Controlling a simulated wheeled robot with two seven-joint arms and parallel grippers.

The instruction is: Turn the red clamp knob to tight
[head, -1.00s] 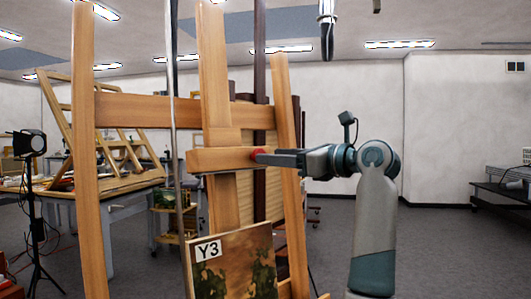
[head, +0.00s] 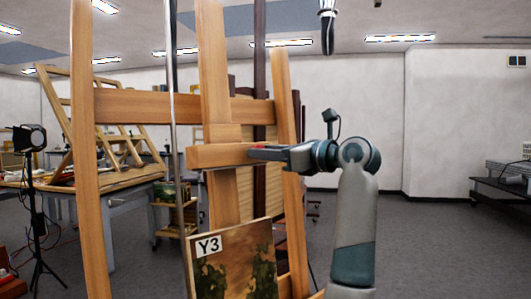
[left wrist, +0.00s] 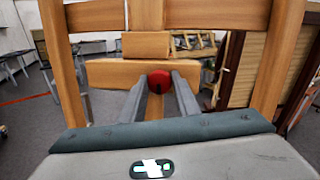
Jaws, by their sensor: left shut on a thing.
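The red clamp knob (left wrist: 159,81) is round and sits at the face of the wooden crossbar block (left wrist: 105,73) of the easel. In the head view only a thin red strip of the knob (head: 258,146) shows above my finger. My left gripper (head: 256,153) reaches in from the right at the block's right end. In the left wrist view its two fingers (left wrist: 160,82) stand on either side of the knob, shut on it. The knob's marking for tight or loose cannot be seen. My right gripper is not in view.
A painting marked Y3 (head: 237,262) stands on the easel below the block. Easel uprights (head: 87,170) rise on both sides. A lamp on a stand (head: 30,140) and a table (head: 140,183) are behind at left.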

